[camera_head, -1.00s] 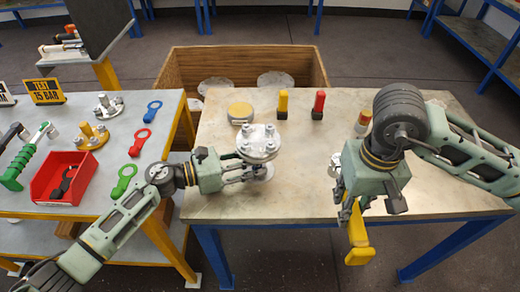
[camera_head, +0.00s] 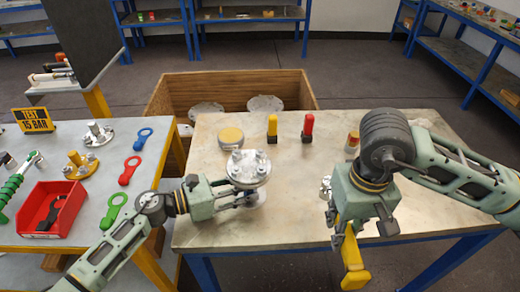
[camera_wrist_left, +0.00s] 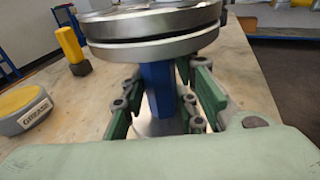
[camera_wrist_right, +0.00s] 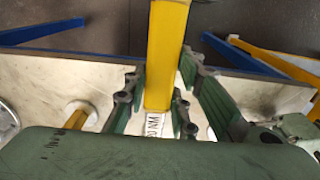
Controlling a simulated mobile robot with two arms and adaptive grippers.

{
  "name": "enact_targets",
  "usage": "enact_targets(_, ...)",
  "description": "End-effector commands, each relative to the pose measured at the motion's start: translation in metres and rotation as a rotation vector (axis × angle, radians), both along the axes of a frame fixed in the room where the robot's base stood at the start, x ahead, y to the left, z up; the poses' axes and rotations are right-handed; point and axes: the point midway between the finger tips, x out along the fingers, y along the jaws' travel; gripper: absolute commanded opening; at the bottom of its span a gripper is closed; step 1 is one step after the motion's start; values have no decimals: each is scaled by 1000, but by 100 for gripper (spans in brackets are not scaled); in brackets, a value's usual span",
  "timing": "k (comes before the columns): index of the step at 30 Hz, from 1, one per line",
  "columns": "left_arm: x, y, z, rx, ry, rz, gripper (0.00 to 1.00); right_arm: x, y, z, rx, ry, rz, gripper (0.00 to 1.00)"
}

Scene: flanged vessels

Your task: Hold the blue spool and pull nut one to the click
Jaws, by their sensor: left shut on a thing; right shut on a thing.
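The spool shows a grey metal flange with nuts on top (camera_head: 248,168) and a blue neck (camera_wrist_left: 160,88) below it. It stands upright on the pale table. My left gripper (camera_head: 246,198) is shut around the blue neck, just under the flange. My right gripper (camera_head: 340,222) is shut on a yellow-handled tool (camera_head: 353,262), right of the spool and apart from it, at the table's front edge. In the right wrist view the yellow handle (camera_wrist_right: 167,50) lies between the fingers, with a white label partly hidden. I cannot tell which nut is nut one.
A grease tin (camera_head: 231,138), a yellow post (camera_head: 272,127), a red post (camera_head: 307,127) and a small bottle (camera_head: 352,142) stand behind the spool. The left bench holds a red bin (camera_head: 52,209), coloured ring spanners and a test sign (camera_head: 33,121).

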Motion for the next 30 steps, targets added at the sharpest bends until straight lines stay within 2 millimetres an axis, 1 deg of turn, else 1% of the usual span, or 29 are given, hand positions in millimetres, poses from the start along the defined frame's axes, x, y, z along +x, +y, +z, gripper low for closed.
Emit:
enact_targets(9, 2, 1, 1, 1, -2, 4, 6, 1, 1, 1, 1, -2, 1, 0)
enact_targets(11, 2, 1, 1, 1, -2, 4, 6, 4, 3, 4, 3, -3, 7, 0)
enact_targets(14, 1, 1, 1, 0, -3, 4, 6, 16, 12, 13, 9, -5, 36, 0)
enact_targets(17, 1, 1, 1, 0, -3, 4, 6, 35, 28, 30, 17, -7, 90, 0)
enact_targets(21, 1, 1, 1, 0, -3, 4, 6, 63, 58, 65, 20, -8, 191, 0)
enact_targets(24, 1, 1, 1, 0, -3, 4, 6, 77, 77, 90, 15, -6, 261, 0)
enact_targets(27, 2, 1, 1, 0, -3, 4, 6, 86, 94, 111, 9, -5, 318, 0)
enact_targets(30, 2, 1, 1, 1, -2, 5, 6, 91, 105, 127, 2, -5, 360, 0)
